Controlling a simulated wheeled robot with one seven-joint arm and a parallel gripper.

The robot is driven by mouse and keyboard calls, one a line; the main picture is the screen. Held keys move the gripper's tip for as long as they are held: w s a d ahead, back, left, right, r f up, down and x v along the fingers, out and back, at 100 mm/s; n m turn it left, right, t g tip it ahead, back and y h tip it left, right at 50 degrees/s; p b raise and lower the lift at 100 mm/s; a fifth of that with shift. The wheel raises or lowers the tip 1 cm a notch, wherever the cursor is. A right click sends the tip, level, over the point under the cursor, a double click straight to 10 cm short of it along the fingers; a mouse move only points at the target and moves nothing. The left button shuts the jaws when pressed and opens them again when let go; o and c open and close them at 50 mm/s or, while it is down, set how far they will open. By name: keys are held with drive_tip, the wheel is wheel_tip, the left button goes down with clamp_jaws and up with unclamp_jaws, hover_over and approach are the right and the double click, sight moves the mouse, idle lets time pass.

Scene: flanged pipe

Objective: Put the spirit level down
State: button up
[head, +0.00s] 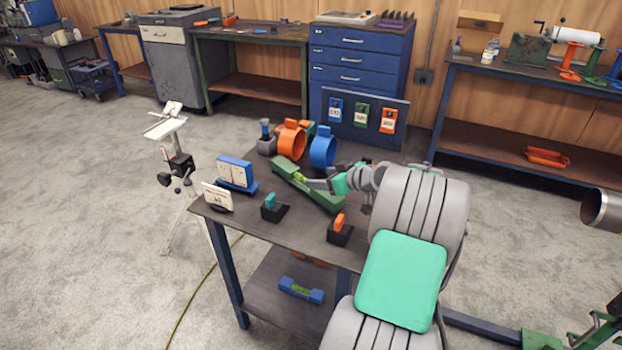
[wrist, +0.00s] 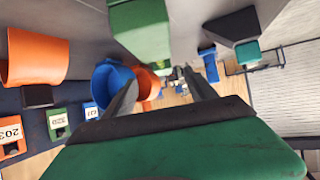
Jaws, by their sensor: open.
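A long green bar (head: 325,198) with a bright lime spot, which looks like a spirit level, lies on the work table (head: 290,232). Its green end (wrist: 140,32) shows large at the top of the wrist view. A blue bar with a yellow-green middle (head: 301,290), also like a spirit level, lies on the lower shelf.
An orange ring (head: 291,139) and a blue ring (head: 322,147) stand behind the green bar. A panel with numbered tags (head: 362,115) stands at the table's back. Small black holders (head: 273,211) and a blue-framed card (head: 235,174) occupy the front left. My arm covers the table's right side.

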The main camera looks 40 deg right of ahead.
drive_tip(key=v, duration=0.3)
drive_tip(key=shift+s, duration=0.15)
drive_tip(key=a+g, duration=0.1)
drive_tip(key=a, duration=0.5)
drive_tip(key=a+g, duration=0.2)
drive_tip(key=a, duration=0.3)
drive_tip(key=a+g, duration=0.1)
drive_tip(key=a, duration=0.5)
drive_tip(key=shift+a+f+n+y, duration=0.3)
drive_tip(key=shift+a+f+y, duration=0.05)
drive_tip(key=shift+f+y, duration=0.05)
drive_tip(key=s+a+f+m+g+h, duration=0.1)
drive_tip(key=s+a+g, duration=0.2)
drive_tip(key=s+a, duration=0.4)
drive_tip(key=s+a+f+m+g+h, duration=0.1)
drive_tip(key=s+a+f+g, duration=0.1)
drive_tip(key=s+a, duration=0.6)
drive_tip(key=s, duration=0.4)
drive_tip(key=shift+s+a+g, duration=0.2)
drive_tip(key=shift+s+g, duration=0.2)
drive_tip(key=shift+f, duration=0.1)
